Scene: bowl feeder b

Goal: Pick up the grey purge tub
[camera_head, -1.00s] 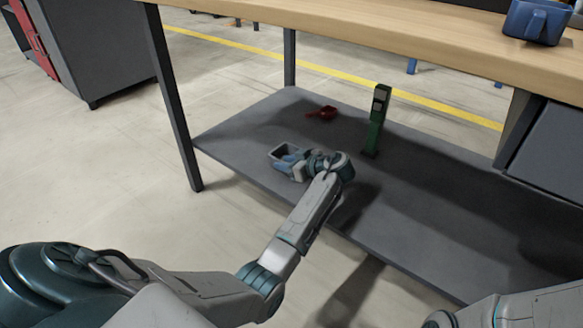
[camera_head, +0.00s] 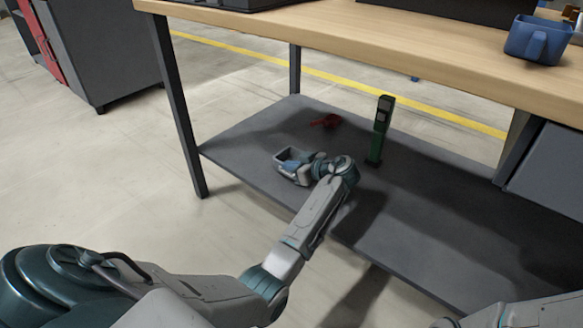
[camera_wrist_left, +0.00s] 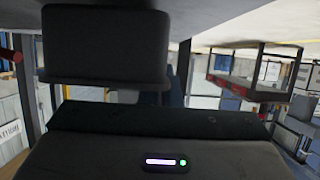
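The grey purge tub (camera_head: 280,157) is a small open-topped box above the left part of the dark lower shelf. Its inside looks bluish. My left gripper (camera_head: 297,166) is at its near right side and appears shut on it; the fingers are small and partly hidden. In the left wrist view the tub (camera_wrist_left: 105,45) is a large dark box with a lip, close in front of the gripper body. It seems to be slightly off the shelf. My right arm shows only at the bottom right corner; its gripper is out of view.
The lower shelf (camera_head: 240,150) also holds a red scoop (camera_head: 325,121) behind the tub and a green upright device (camera_head: 380,130) to the right. The wooden tabletop (camera_head: 400,60) hangs above, with a blue container (camera_head: 538,42) on it. A table leg (camera_head: 180,110) stands at the left.

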